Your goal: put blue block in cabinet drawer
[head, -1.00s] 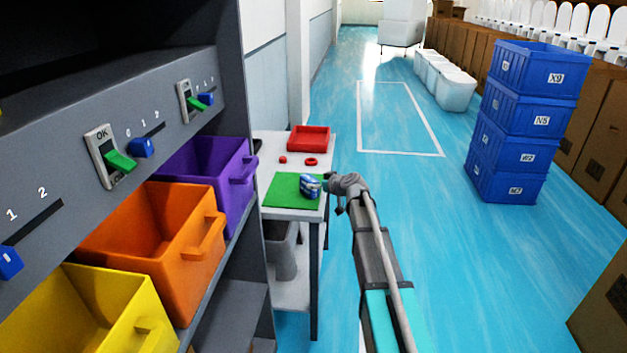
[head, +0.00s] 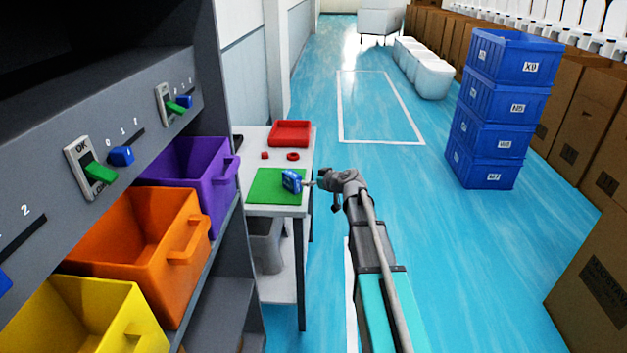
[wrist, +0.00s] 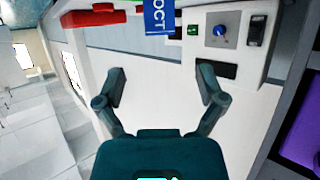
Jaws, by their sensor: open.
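A small blue block (head: 292,181) with white marks shows at the green mat (head: 268,186) on the white table in the head view. My gripper (head: 308,184) is just right of it, at the table's right edge. Contact cannot be made out. In the wrist view my gripper (wrist: 161,88) is open, with nothing between its fingers. A blue surface with white letters (wrist: 159,16) shows beyond them at the top; I cannot tell whether it is the block. The grey cabinet (head: 185,85) at left holds purple (head: 215,180), orange (head: 150,245) and yellow (head: 85,320) drawers.
A red tray (head: 290,133) and two small red items stand on the table (head: 254,142). Stacked blue crates (head: 497,110) and cardboard boxes stand at right. The blue floor between is clear. The wrist view shows a white panel with a blue knob (wrist: 220,31).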

